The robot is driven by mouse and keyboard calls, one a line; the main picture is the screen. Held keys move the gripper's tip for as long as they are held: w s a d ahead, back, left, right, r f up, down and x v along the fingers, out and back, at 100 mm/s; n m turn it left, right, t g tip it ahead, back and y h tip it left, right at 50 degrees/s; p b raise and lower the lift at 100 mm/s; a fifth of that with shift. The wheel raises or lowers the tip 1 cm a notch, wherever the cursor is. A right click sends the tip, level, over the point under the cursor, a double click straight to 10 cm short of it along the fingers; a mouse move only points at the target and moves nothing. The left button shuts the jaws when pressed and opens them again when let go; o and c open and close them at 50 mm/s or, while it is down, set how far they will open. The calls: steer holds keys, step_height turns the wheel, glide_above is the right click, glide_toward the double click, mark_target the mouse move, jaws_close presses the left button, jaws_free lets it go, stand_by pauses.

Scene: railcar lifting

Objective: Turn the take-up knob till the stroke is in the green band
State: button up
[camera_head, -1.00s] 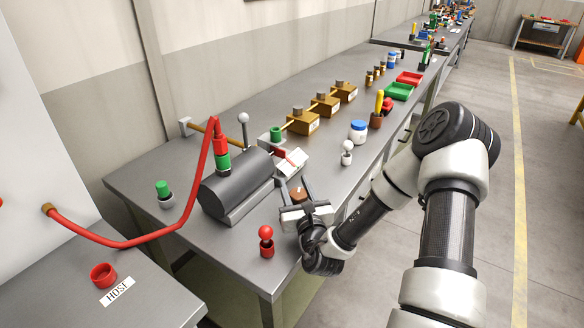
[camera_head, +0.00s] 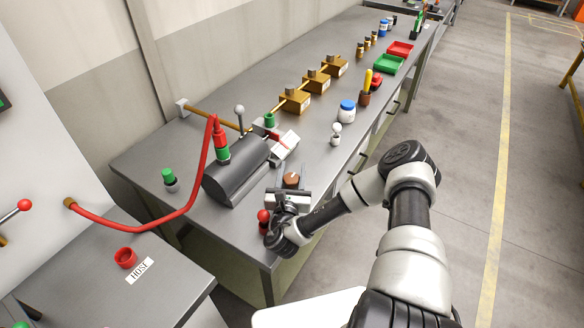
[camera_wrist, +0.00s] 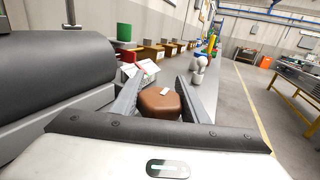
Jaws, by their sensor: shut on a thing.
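The take-up knob is a brown, faceted knob (camera_head: 292,180) with a small pale mark on top, beside the dark grey cylinder (camera_head: 232,172). My gripper (camera_head: 291,176) is shut on it, one finger on each side. In the wrist view the knob (camera_wrist: 159,104) sits between the two grey fingers (camera_wrist: 160,97). A white plate with a red part (camera_head: 284,145) stands just beyond the cylinder's end; it also shows in the wrist view (camera_wrist: 128,70). I cannot make out a green band or a reading on it.
A red hose (camera_head: 170,213) runs from the side cabinet to the cylinder's fitting. A red-topped post (camera_head: 263,216) stands close left of my gripper, and a white-knobbed post (camera_head: 336,134) to its right. Brass blocks (camera_head: 318,80) line the bench behind. The right aisle is clear.

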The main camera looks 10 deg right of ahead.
steer(key=shift+w+r, duration=0.1)
steer(key=shift+r, duration=0.05)
steer(key=o, duration=1.1)
steer(key=shift+c, duration=0.2)
step_height(320, 180, up, 10)
